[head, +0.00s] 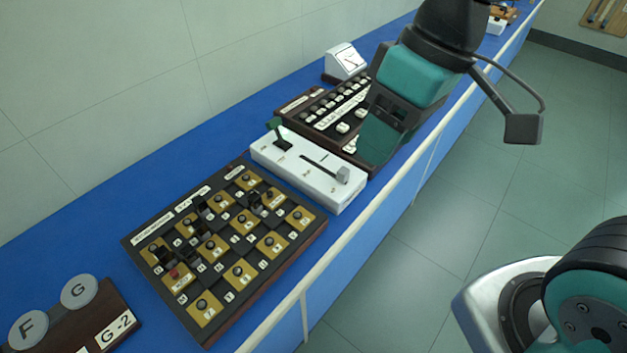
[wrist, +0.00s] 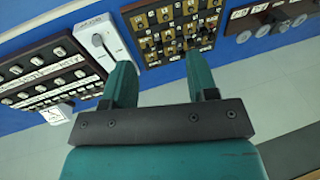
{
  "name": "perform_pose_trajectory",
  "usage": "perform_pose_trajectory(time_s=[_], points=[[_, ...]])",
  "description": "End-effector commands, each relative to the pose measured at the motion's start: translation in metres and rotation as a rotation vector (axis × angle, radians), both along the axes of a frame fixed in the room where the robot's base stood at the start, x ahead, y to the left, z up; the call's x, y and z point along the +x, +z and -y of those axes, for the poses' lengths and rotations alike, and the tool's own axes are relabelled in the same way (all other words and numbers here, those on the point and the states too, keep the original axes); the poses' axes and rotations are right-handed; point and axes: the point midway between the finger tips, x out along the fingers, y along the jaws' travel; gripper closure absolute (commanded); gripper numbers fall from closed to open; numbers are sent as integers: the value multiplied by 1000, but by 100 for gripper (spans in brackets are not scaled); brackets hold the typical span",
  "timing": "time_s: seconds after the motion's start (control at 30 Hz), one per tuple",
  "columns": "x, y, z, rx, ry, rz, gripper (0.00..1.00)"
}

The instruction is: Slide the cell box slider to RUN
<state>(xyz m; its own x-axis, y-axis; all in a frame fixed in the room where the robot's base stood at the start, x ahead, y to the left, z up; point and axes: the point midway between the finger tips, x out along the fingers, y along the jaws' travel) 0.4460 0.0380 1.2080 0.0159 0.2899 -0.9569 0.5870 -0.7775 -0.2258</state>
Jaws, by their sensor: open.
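A white box (head: 308,183) with a slider stands on the blue bench in the head view. Its grey slider knob (head: 343,174) sits at the right, front end of a dark slot. A green-tipped lever (head: 276,126) stands at the box's other end. The labels are too small to read. My gripper (head: 376,150) is open and empty, above and to the right of the box, overlapping the panel behind. In the wrist view the box (wrist: 112,38) and its knob (wrist: 98,40) lie beyond the left finger of my gripper (wrist: 162,80), apart from it.
A dark board with brass squares and several knobs (head: 245,235) lies left of the box. A dark panel with white buttons (head: 320,112) lies behind it, partly hidden by my gripper. A pale rail (head: 325,260) edges the bench.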

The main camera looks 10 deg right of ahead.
Motion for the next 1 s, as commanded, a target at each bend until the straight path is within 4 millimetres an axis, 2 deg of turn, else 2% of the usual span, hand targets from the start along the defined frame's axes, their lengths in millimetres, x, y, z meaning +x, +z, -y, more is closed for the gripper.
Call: perform_pose_trajectory(time_s=[0.03, 0.2, 0.3, 0.4, 0.5, 0.67, 1.0], points=[[28, -21, 4, -37, -2, 1, 47], [124, -64, 21, -178, 3, 4, 47], [165, -85, 29, -238, 3, -4, 47], [190, -99, 35, -276, 3, -12, 47], [201, -106, 37, -293, 3, -16, 47], [202, -124, 37, -297, 4, -20, 47], [201, -200, 37, -296, 5, -22, 47]])
